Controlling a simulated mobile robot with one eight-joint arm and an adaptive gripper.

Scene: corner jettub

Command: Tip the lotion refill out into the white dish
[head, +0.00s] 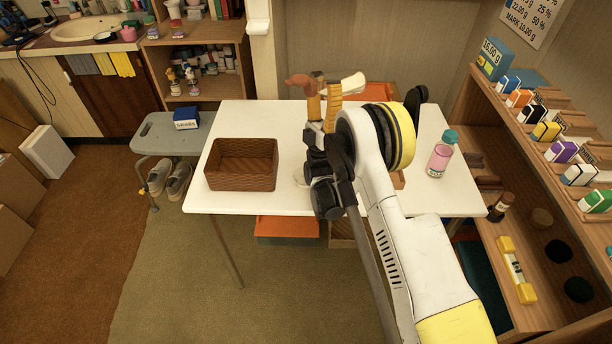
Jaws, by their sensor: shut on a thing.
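My gripper (322,92) is above the far part of the white table, with its yellow-orange fingers pointing away from me. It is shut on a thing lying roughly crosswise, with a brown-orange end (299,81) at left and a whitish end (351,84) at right. I cannot tell whether this is the lotion refill; its middle is hidden. A pale curved rim (299,177) shows on the table left of my dark wrist; it may be the white dish, mostly hidden. A pink bottle with a teal cap (439,160) stands upright at the table's right.
A brown woven basket (241,165) stands on the left of the white table (240,115). A grey bench (160,132) with a blue box (186,118) is left of it. A wooden shelf (474,100) with small boxes runs along the right. The table's far left is bare.

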